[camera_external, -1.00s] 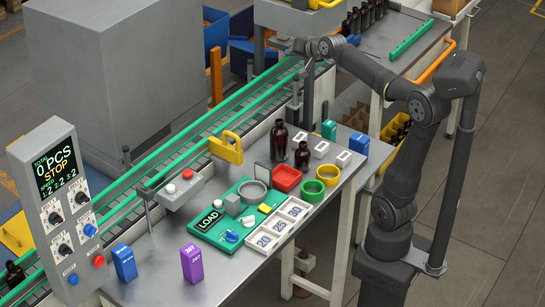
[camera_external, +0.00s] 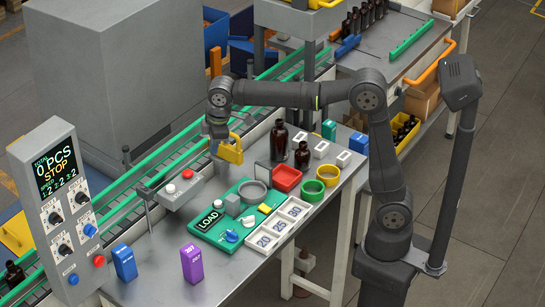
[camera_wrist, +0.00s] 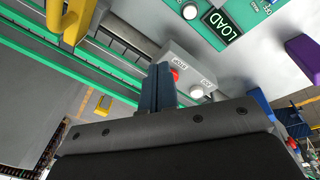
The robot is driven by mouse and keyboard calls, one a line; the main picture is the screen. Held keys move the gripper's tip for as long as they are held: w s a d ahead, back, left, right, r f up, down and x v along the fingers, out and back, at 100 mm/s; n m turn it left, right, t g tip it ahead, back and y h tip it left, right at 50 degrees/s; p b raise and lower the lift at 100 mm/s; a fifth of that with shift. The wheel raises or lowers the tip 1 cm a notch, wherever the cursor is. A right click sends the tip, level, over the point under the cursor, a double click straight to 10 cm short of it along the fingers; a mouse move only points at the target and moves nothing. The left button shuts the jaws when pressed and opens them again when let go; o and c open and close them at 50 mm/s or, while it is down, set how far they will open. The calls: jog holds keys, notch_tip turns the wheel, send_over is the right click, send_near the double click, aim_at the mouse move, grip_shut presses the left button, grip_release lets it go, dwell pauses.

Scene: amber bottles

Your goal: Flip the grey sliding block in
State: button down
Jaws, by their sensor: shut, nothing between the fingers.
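A small grey block (camera_external: 233,205) sits on the green LOAD panel (camera_external: 208,233), beside the black LOAD display (camera_external: 210,219). My gripper (camera_external: 214,150) is shut and empty. It hangs over the conveyor's near edge, close to the yellow bracket (camera_external: 232,153), up and left of the grey block. I cannot tell whether it touches the bracket. In the wrist view the closed fingers (camera_wrist: 160,84) point toward the grey button box (camera_wrist: 187,68), and the LOAD display (camera_wrist: 222,24) shows at the top right. The grey block is not clear in the wrist view.
The button box (camera_external: 180,190) with red and white buttons stands left of the panel. Blue (camera_external: 124,262) and purple (camera_external: 192,263) blocks stand in front.

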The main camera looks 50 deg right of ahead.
aim_at(234, 197)
jog(key=s+a+f+n+g+h, duration=0.1)
jog(key=s+a+f+n, duration=0.1)
jog(key=a, duration=0.4)
jog(key=s+a+f+n+g+h, duration=0.1)
jog(key=s+a+n+h, duration=0.1)
jog(key=s+a+n, duration=0.3)
jog(key=shift+s+a+f+n, duration=0.35)
jog(key=shift+s+a, duration=0.55)
jog(key=shift+a, duration=0.15)
jog(key=shift+f, duration=0.1)
jog(key=x, duration=1)
jog(key=shift+d, duration=0.25)
jog(key=d, duration=0.2)
jog(key=shift+d, duration=0.85)
jog(key=shift+d, duration=2.05)
